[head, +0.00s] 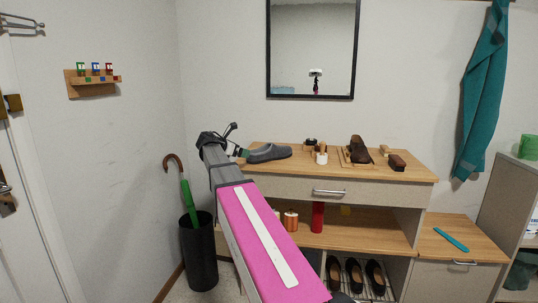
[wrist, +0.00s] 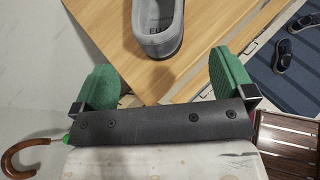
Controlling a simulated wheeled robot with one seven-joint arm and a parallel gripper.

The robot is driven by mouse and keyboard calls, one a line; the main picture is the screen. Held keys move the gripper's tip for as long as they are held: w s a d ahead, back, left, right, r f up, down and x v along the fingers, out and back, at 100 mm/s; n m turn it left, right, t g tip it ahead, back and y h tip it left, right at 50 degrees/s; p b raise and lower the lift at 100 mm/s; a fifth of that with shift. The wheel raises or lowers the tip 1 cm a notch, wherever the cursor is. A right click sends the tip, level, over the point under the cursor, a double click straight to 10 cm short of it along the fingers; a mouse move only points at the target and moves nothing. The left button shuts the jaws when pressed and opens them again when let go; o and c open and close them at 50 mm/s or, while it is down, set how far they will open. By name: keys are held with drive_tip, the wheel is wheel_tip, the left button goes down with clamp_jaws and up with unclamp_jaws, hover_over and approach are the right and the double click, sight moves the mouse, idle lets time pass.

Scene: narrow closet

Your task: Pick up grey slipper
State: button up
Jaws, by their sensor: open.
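The grey slipper (head: 268,153) lies on the left part of the wooden cabinet top, beside my gripper (head: 239,152). In the wrist view the slipper (wrist: 157,45) shows at the top middle, its heel end towards me and its toe cut off by the frame edge. My gripper (wrist: 166,80) has its two green fingertips wide apart, one on each side of the slipper's line. The slipper's heel is just beyond the gap between them, and nothing is held. In the head view my arm hides part of the gripper.
On the cabinet top (head: 400,176), a dark brush (head: 358,150) on a tray and small items stand right of the slipper. A mirror (head: 312,50) hangs above. A black umbrella stand (head: 198,252) is at the left. The wrist view shows shoes (wrist: 283,55) on a blue mat.

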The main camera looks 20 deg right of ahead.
approach(270, 150)
drive_tip(key=w+f, duration=0.2)
drive_tip(key=w+d+f, duration=0.1)
drive_tip(key=w+f, duration=0.1)
drive_tip(key=shift+w+f, duration=0.4)
drive_tip(key=c, duration=0.9)
